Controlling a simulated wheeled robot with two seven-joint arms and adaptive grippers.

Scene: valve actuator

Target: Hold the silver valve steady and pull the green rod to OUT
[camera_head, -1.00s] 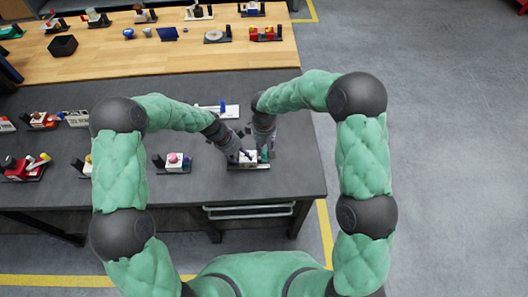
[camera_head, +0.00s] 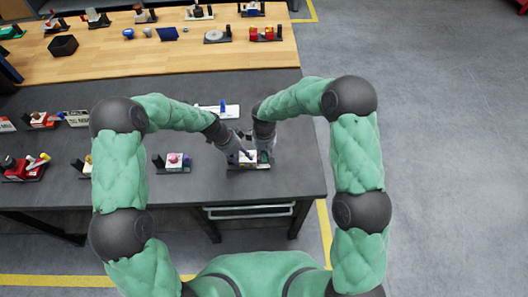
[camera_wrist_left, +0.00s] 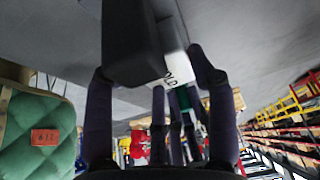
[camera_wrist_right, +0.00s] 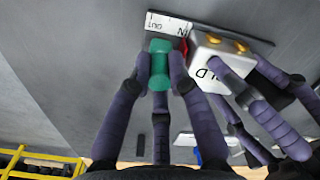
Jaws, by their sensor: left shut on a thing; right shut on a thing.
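The silver valve (camera_wrist_right: 212,68) is a pale block with gold fittings on its face and the letters "LD" visible. It also shows in the left wrist view (camera_wrist_left: 172,62), partly hidden by a dark block. My left gripper (camera_wrist_left: 165,85) is shut on the valve, with fingers on both sides. The green rod's end (camera_wrist_right: 158,66) sits between the fingers of my right gripper (camera_wrist_right: 160,78), shut on it. A white label strip (camera_wrist_right: 168,27) reads OUT and IN; the green end is beside the OUT word. In the head view my left gripper (camera_head: 239,153) and right gripper (camera_head: 263,150) are close together.
A white plate with a blue part (camera_head: 222,109) lies behind the grippers. A pink-topped device (camera_head: 174,161) stands to the left on the dark bench (camera_head: 300,182). The bench's right part is clear. More devices stand on the wooden bench (camera_head: 180,58) behind.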

